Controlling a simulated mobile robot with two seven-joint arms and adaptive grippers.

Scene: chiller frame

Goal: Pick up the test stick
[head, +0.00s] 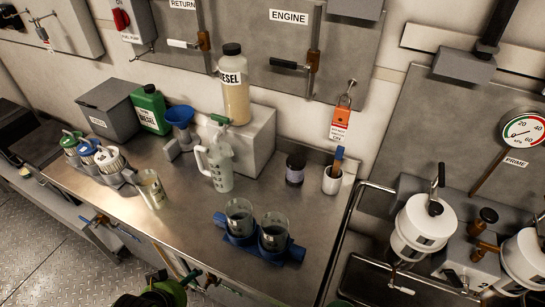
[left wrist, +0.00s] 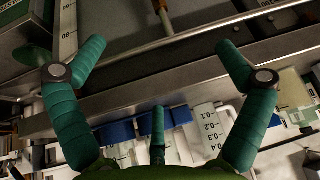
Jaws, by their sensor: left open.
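I cannot single out the test stick for sure. A thin stick-like thing with a brown and blue upper part (head: 338,158) stands in a white cup (head: 332,181) at the right of the steel bench; its lower end is hidden in the cup. My left gripper (left wrist: 160,46) has green fingers spread wide, with nothing held between them in the left wrist view. In the head view only part of its green hand (head: 165,292) shows at the bottom edge, in front of the bench and apart from the cup. My right gripper is not in view.
A blue holder (head: 293,252) with two clear beakers stands near the bench's front edge. White filter housings (head: 424,222) are at right.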

